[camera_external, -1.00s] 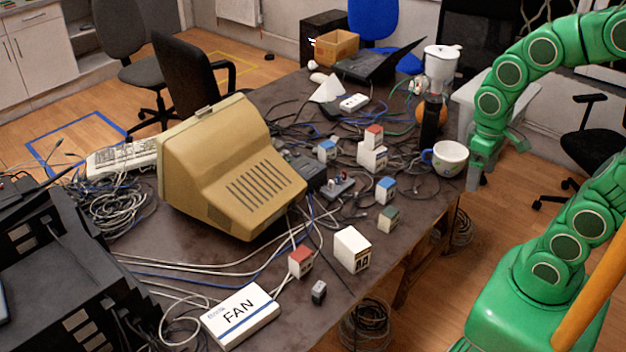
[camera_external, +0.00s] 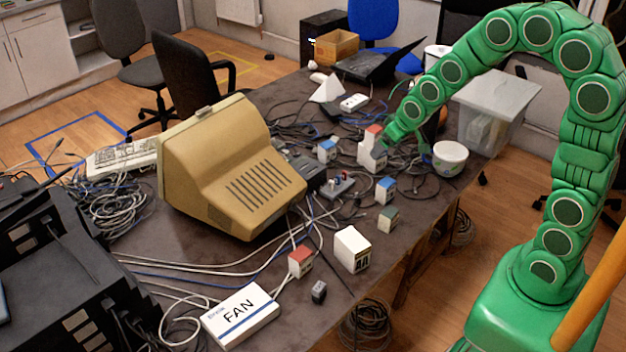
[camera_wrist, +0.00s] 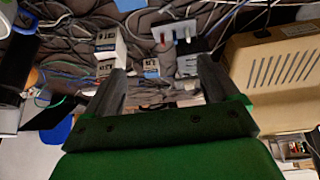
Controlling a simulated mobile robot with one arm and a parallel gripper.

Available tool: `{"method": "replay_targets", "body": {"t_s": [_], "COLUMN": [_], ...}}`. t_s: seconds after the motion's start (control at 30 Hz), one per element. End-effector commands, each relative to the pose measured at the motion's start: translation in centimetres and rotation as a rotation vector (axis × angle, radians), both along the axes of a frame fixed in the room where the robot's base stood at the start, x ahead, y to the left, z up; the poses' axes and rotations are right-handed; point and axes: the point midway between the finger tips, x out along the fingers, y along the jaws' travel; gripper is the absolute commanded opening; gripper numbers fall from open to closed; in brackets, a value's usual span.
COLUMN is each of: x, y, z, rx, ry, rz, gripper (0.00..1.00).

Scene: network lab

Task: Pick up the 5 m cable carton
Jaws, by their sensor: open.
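Several small cartons stand on the table; no length label is readable, so I cannot tell which is the 5 m one. A red-topped carton (camera_external: 373,131) sits on a white carton (camera_external: 371,157). Blue-topped cartons stand to the left (camera_external: 327,151) and in front (camera_external: 385,190). A green-topped carton (camera_external: 388,219), another red-topped carton (camera_external: 300,261) and a larger white carton (camera_external: 352,249) are nearer. My gripper (camera_external: 388,146) is open beside the stack, partly overlapping it; contact cannot be told. In the wrist view, cartons show beyond the open fingers (camera_wrist: 161,70).
A beige monitor (camera_external: 232,170) stands left of the cartons. A white bowl-like mug (camera_external: 450,159) is near the right edge. Loose cables (camera_external: 430,186) cover much of the table.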

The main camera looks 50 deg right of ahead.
Motion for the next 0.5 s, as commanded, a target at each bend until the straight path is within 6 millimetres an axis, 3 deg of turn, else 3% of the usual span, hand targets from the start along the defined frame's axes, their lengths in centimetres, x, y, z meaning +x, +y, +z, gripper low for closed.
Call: {"method": "replay_targets", "body": {"t_s": [0.2, 0.5], "x": [5.3, 11.6], "y": [-1.5, -3.3], "z": [-2.7, -6.1], "rx": [-0.006, -0.013], "ry": [-0.112, -0.273], "rz": [-0.004, -0.007], "gripper": [0.88, 0.88]}}
